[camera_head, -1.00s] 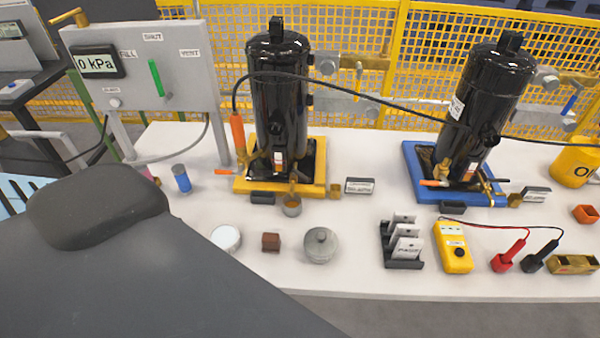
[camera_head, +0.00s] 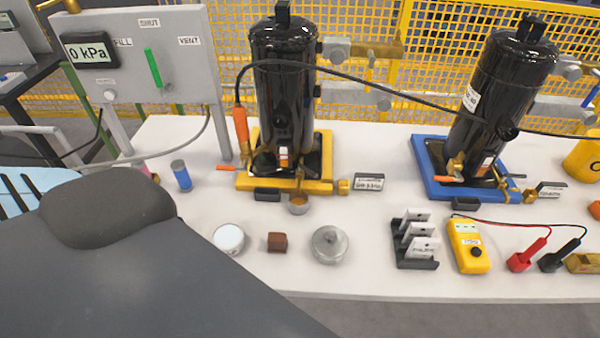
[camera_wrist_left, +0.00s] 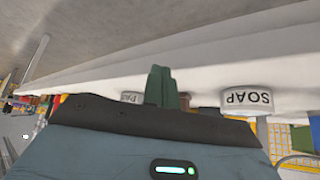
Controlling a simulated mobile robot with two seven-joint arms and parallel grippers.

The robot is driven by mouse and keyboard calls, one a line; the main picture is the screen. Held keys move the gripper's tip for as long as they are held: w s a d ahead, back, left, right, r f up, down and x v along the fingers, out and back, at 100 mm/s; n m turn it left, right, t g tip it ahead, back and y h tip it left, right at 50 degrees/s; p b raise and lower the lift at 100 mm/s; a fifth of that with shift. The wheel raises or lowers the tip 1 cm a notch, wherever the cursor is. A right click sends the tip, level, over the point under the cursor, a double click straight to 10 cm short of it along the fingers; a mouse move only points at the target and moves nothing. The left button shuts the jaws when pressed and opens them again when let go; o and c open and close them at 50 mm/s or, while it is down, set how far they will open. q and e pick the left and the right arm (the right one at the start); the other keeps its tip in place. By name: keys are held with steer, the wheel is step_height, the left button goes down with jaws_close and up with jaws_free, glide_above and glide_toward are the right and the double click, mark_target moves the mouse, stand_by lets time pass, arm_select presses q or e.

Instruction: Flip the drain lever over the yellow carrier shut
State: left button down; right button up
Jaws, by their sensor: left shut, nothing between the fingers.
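The yellow carrier (camera_head: 318,187) bears a black compressor (camera_head: 283,95). A small lever with an orange handle (camera_head: 226,168) sticks out level to the left at the carrier's left edge; I cannot tell from this whether its valve is open or shut. A small cup (camera_head: 298,204) stands at the carrier's front edge. My left gripper (camera_wrist_left: 163,80) shows only in the left wrist view, its green fingers shut and empty, with a white pot marked SOAP (camera_wrist_left: 248,99) beyond it. It is away from the lever as far as I see. My right gripper is not in view.
A blue carrier (camera_head: 428,172) with a second compressor (camera_head: 500,80) stands to the right. A grey gauge panel (camera_head: 160,60) stands at left. A brown block (camera_head: 277,242), a lidded metal pot (camera_head: 330,243) and a yellow meter (camera_head: 467,247) lie in front.

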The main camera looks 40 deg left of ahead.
arm_select(q)
steer(key=w+a+r+t, duration=0.1)
steer(key=w+r, duration=0.1)
steer(key=w, duration=0.1)
steer(key=w+a+r+t, duration=0.1)
steer(key=w+a+r, duration=0.1)
steer(key=w, duration=0.2)
steer(key=w+a+r+t, duration=0.2)
steer(key=w, duration=0.1)
steer(key=shift+w, duration=0.3)
steer(key=w+a+r+t+h, duration=0.1)
steer(key=w+a+r+t, duration=0.3)
steer(key=w+r, duration=0.3)
step_height(320, 180, up, 2)
steer(key=shift+w+a+r, duration=0.1)
steer(key=shift+w+a, duration=0.25)
steer(key=shift+a, duration=0.05)
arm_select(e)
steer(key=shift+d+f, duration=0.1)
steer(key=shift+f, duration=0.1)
arm_select(q)
steer(key=x, duration=0.4)
steer(key=f+x, duration=0.1)
steer(key=x, duration=0.3)
steer(key=f+b+x, duration=0.1)
steer(key=x, duration=0.4)
steer(key=shift+s+f, duration=0.15)
steer(key=shift+s, duration=0.15)
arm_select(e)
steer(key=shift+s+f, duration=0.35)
